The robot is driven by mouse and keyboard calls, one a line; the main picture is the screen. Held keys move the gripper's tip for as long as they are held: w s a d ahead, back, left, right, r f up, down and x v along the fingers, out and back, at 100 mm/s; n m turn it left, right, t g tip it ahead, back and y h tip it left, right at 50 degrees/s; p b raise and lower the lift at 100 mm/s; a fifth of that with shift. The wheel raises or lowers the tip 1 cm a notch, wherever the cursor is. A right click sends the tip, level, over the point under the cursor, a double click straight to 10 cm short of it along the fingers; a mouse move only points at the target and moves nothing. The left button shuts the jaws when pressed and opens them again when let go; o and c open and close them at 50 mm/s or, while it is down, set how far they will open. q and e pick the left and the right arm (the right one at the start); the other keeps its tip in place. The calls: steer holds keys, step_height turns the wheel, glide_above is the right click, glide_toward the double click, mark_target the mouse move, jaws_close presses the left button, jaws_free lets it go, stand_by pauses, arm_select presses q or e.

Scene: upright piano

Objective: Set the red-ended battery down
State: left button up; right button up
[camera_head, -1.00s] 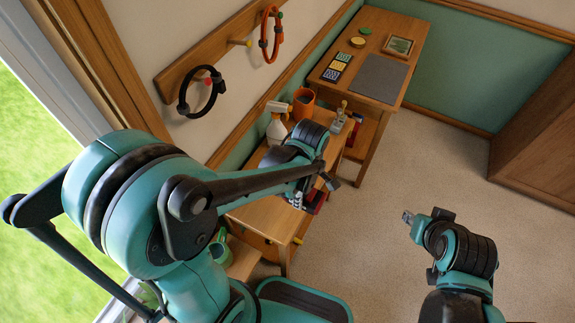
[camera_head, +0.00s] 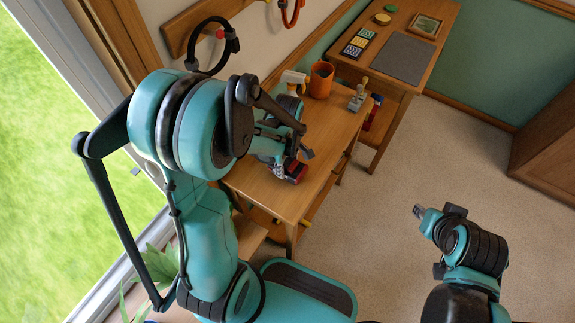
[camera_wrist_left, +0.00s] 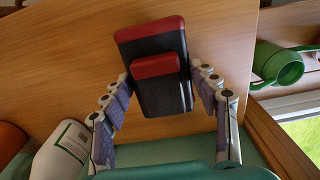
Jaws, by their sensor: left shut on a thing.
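The red-ended battery (camera_wrist_left: 155,70) is a black block with red at one end, between the fingers of my left gripper (camera_wrist_left: 160,95) in the left wrist view. In the head view the battery (camera_head: 296,172) shows its red part just below my left gripper (camera_head: 288,164), over the near part of the wooden bench (camera_head: 325,150). The left gripper is shut on it. I cannot tell whether the battery touches the bench top. My right gripper (camera_head: 420,212) is over the floor at the right, apart from the bench; its jaw opening is unclear.
A spray bottle (camera_head: 293,80), an orange cup (camera_head: 320,80) and a small grey metal item (camera_head: 358,96) stand at the bench's far end. Beyond is a second table with a grey mat (camera_head: 390,53). A green cup-like item (camera_wrist_left: 278,65) shows beside the bench.

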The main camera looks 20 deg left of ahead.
arm_select(q)
steer(key=shift+f, duration=0.2)
steer(key=o, duration=1.6)
steer(key=shift+c, duration=0.2)
step_height(320, 180, up, 11)
steer(key=p, duration=0.5)
steer(key=shift+r, duration=0.15)
steer(key=s+d+r+m+t, duration=0.3)
steer(key=s+r+m+t, duration=0.4)
steer(key=m, duration=0.9)
step_height(320, 180, up, 3)
steer(key=shift+s+r, duration=0.2)
steer(key=shift+s, duration=0.4)
